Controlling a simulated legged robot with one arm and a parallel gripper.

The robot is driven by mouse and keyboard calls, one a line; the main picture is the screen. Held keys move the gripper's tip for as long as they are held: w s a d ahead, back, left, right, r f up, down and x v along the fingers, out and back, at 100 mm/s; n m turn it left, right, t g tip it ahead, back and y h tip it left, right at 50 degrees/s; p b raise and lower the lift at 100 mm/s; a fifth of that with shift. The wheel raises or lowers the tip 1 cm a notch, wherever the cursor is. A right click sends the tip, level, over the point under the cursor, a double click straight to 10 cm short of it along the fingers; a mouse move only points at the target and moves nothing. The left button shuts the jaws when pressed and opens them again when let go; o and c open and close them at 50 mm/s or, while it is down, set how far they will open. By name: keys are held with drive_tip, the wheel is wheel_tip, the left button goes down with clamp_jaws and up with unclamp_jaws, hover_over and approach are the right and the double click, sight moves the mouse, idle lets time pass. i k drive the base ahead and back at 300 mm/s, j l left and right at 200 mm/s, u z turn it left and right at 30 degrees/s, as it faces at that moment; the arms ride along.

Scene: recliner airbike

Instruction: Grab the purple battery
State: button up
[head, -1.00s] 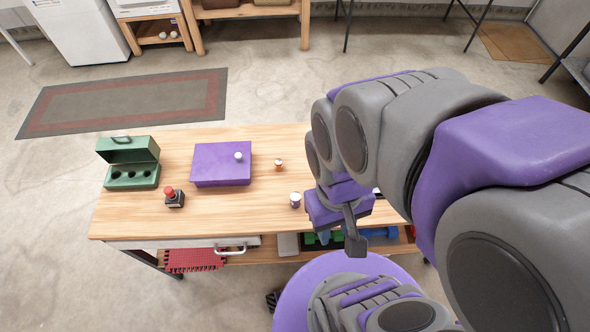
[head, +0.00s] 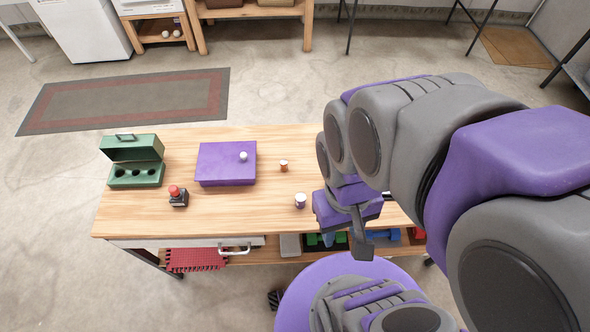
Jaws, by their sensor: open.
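A small upright cylinder with a white top and a purple lower part, the purple battery (head: 300,201), stands on the wooden table (head: 225,212) near its front edge. My gripper (head: 362,238) is just to the right of it, over the table's front edge, apart from it. The gripper is open with nothing seen in it; one dark finger points down, and my arm hides part of the jaw and the table's right side.
An orange-brown cylinder (head: 284,166) stands behind the battery. A purple box with a white knob (head: 222,172), an open green case with holes (head: 136,174) and a red-topped black device (head: 178,196) are to the left. A drawer handle (head: 235,247) sticks out in front.

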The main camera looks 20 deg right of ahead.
sight(301, 197)
drive_tip(key=j+z, duration=0.1)
drive_tip(key=z, duration=1.55)
drive_tip(key=k+z, duration=0.4)
drive_tip(key=k, duration=0.95)
